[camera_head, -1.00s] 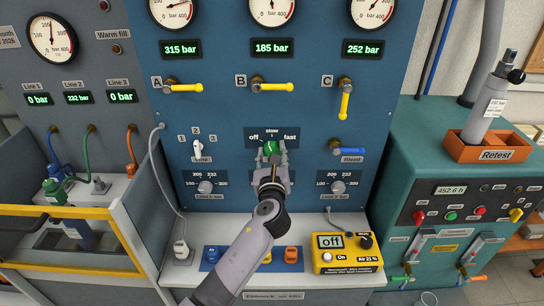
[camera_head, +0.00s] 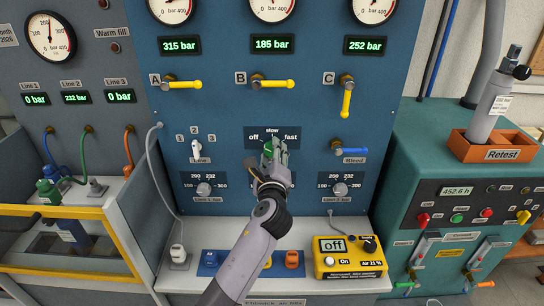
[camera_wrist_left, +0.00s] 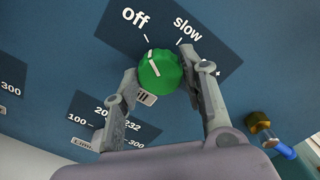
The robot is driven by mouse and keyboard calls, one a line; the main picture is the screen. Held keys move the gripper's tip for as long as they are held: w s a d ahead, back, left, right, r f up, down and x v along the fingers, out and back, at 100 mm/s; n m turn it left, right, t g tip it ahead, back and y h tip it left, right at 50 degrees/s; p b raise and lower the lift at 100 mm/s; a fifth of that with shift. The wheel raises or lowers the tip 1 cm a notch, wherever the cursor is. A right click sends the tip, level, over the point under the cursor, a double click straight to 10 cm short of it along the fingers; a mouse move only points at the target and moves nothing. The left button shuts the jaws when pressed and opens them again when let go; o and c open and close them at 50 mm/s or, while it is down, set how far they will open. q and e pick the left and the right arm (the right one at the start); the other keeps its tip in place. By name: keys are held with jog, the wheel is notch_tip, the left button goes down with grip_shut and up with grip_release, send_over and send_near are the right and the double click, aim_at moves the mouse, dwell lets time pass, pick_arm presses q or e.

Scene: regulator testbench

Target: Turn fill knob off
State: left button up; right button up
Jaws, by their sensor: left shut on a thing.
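The green fill knob (camera_head: 268,151) sits on the blue panel below the off, slow and fast label (camera_head: 272,137). It also shows in the left wrist view (camera_wrist_left: 160,71), where its white pointer line points up and slightly left, towards the off mark. My left gripper (camera_head: 274,150) is at the knob from below, with one finger on each side of it. In the left wrist view the gripper (camera_wrist_left: 157,74) is shut on the knob. The fingers partly cover the label under the knob and the fast side of the scale. My right gripper is not in view.
A blue lever (camera_head: 350,150) is right of the knob. Two dials (camera_head: 204,189) (camera_head: 340,190) flank my left arm. A yellow box (camera_head: 350,262) reading Off stands on the ledge below. Yellow levers (camera_head: 273,84) are above, with open panel between them and the knob.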

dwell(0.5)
pick_arm(q)
jog(key=o, duration=1.2)
jog(key=shift+c, duration=0.2)
jog(key=shift+s, duration=0.1)
jog(key=s, duration=1.2)
jog(key=shift+w, duration=0.1)
